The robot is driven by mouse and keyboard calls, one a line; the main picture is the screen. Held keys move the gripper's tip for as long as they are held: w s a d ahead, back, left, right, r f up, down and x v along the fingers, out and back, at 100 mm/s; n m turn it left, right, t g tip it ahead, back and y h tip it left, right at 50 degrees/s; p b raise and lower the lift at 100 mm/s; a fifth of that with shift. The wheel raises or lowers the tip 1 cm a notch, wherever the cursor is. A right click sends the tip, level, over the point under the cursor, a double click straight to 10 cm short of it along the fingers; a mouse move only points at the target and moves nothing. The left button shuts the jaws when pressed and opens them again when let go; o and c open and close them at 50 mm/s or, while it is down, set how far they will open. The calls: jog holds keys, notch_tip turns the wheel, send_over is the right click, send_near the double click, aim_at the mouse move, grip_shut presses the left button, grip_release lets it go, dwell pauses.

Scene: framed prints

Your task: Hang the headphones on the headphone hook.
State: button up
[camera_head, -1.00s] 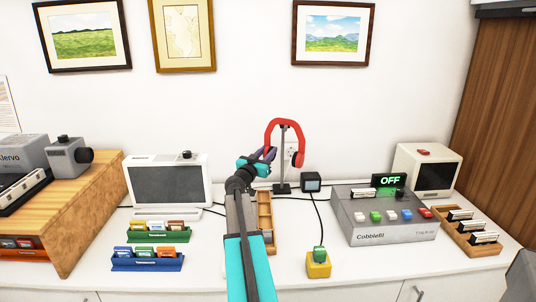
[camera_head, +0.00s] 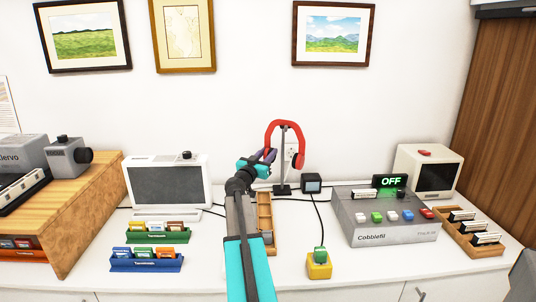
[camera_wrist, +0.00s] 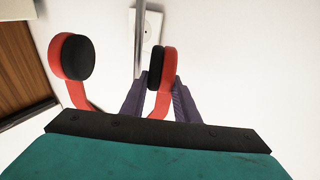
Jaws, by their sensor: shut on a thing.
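The red headphones (camera_head: 285,123) have a red band and black ear pads, and they also show in the wrist view (camera_wrist: 68,85). My gripper (camera_head: 266,155) is shut on the left ear cup of the headphones, with its purple fingers on either side of that cup in the wrist view (camera_wrist: 160,100). The headphone hook (camera_head: 283,165) is a thin dark upright stand on the counter. The band arches over the top of the stand, with one cup on each side. I cannot tell whether the band touches the hook.
A small dark box (camera_head: 311,183) stands right of the stand. A wooden tray (camera_head: 265,211) lies beside my arm. A grey console (camera_head: 388,222) showing OFF is at the right, and a white monitor (camera_head: 202,185) at the left. The wall socket is behind the headphones.

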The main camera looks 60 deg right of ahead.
jog(key=o, duration=1.3)
jog(key=shift+c, duration=0.2)
jog(key=shift+r, duration=0.75)
jog(key=shift+w+r, duration=0.1)
jog(key=shift+r, duration=0.85)
jog(key=s+a+r+b, duration=0.1)
jog(key=s+a+b, duration=0.1)
jog(key=s+a, duration=0.7)
jog(key=a, duration=0.4)
jog(key=shift+s+r, duration=0.25)
jog(key=shift+r, duration=0.05)
jog(key=shift+r, duration=0.1)
